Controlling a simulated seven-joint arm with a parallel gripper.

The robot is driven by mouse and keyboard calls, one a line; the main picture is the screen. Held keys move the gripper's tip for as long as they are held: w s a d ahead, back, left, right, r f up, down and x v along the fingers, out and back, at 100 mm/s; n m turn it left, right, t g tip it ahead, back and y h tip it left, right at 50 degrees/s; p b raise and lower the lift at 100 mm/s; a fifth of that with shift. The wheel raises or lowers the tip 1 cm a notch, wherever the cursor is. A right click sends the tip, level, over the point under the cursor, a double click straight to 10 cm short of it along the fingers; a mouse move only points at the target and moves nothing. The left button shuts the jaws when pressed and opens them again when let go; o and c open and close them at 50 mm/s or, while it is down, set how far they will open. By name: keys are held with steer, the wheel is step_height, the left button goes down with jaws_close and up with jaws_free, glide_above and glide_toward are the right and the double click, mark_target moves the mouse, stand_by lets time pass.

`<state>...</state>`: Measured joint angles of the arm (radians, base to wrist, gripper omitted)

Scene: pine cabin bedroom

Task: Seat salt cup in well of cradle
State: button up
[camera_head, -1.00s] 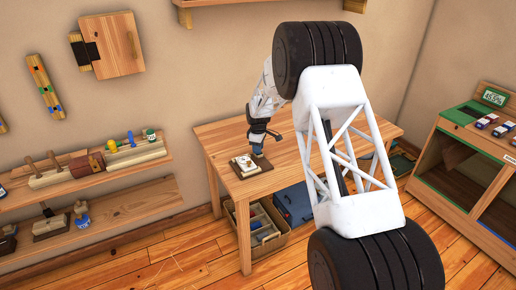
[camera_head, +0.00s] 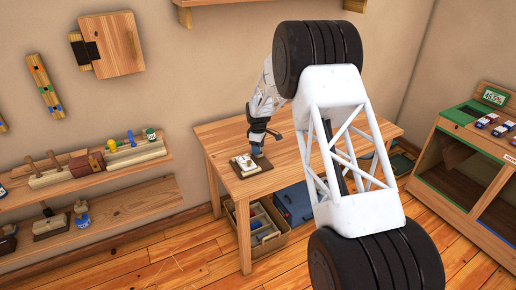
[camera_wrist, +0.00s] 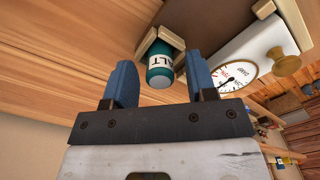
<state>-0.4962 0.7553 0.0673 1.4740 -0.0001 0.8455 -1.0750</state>
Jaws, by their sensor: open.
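The salt cup (camera_wrist: 158,62) is a teal cylinder with a white label ending in "LT" and a grey end towards the wrist camera. It lies between the light wooden walls of the cradle (camera_wrist: 175,38); how deep it sits in the well cannot be told. My gripper (camera_wrist: 160,58) is open, with one blue finger on each side of the cup's near end. Gaps show between both fingers and the cup. In the head view my gripper (camera_head: 257,150) is low over the small board on the table, and the cup cannot be made out there.
A white box with a round dial (camera_wrist: 238,76) and a brass knob (camera_wrist: 286,62) stands close to the right finger. The wooden table (camera_head: 225,140) has free room around the board. A basket (camera_head: 262,236) is under the table; shelves with tools (camera_head: 85,170) are at the left.

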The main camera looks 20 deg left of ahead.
step_height(320, 180, up, 12)
stand_by(0.6)
stand_by(0.8)
steer(key=s+d+r+m, duration=0.3)
steer(key=s+d+r, duration=0.5)
steer(key=d, duration=0.2)
steer(key=s+d+r+m+t, duration=0.1)
steer(key=s+d+r+m, duration=0.2)
steer(key=s+d+r, duration=0.65)
steer(key=s+d+r+m, duration=0.3)
steer(key=s+d+r, duration=0.25)
steer(key=d, duration=0.65)
steer(key=s+d+r+m+t, duration=0.1)
steer(key=s+d+m, duration=0.1)
steer(key=s+d, duration=0.5)
steer(key=s+d+r+m, duration=0.2)
steer(key=s+d, duration=0.2)
steer(key=s, duration=0.7)
steer(key=s+d+f+m, duration=0.2)
steer(key=s+d, duration=0.1)
steer(key=s, duration=0.6)
steer(key=s+d+f+m, duration=0.3)
steer(key=s, duration=0.6)
steer(key=shift+s+t, duration=0.25)
steer(key=shift+t, duration=0.05)
